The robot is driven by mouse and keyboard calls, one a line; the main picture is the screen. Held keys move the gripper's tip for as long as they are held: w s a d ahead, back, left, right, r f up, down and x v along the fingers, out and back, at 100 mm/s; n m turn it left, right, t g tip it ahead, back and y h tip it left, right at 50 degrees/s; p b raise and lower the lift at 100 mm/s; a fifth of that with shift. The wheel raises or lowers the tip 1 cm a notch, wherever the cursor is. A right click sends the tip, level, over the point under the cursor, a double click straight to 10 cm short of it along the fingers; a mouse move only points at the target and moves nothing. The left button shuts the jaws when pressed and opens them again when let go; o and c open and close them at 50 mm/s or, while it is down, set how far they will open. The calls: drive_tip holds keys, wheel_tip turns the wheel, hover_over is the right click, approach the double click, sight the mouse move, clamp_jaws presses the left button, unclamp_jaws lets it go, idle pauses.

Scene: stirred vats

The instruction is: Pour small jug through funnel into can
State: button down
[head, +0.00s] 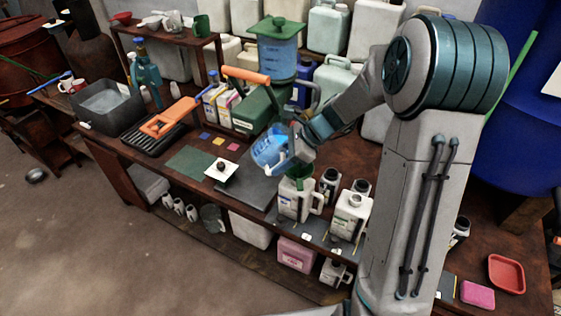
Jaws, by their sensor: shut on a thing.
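The small jug (267,152) is translucent blue with a pale handle. It hangs tilted over the bench, left of the can. My gripper (289,158) is shut on the jug, at its right side; the fingers are partly hidden. A green funnel (300,172) sits in the mouth of a whitish can (294,204) with a handle, near the bench's front edge. The jug is above and to the left of the funnel. I cannot tell whether any liquid is running from it.
Similar pale cans (350,214) stand right of the funnel can. A dark mat (252,187) and a white card (221,170) lie to the left. A green toolbox (257,110) stands behind the jug. Canisters and bottles crowd the back.

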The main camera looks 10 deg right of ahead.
drive_tip(key=shift+d+f+y+b, duration=0.25)
drive_tip(key=shift+y+b, duration=0.6)
drive_tip(key=shift+b, duration=0.45)
drive_tip(key=shift+d+f+y+b, duration=0.15)
drive_tip(key=shift+f+y+b, duration=0.1)
drive_tip(key=shift+y+b, duration=0.8)
drive_tip(key=shift+s+d+f+m+t+y+b, duration=0.1)
drive_tip(key=shift+d+f+t+y+b, duration=0.2)
drive_tip(key=shift+d+y+b, duration=1)
drive_tip(key=shift+s+d+f+m+t+y+b, duration=0.15)
drive_tip(key=shift+d+t+y, duration=0.25)
drive_tip(key=shift+y, duration=1.9)
drive_tip(key=shift+s+d+f+m+t+y+b, duration=0.1)
drive_tip(key=shift+d+f+t+y+b, duration=0.45)
drive_tip(key=shift+y, duration=1.25)
drive_tip(key=shift+d+r, duration=0.2)
drive_tip(key=shift+r, duration=0.15)
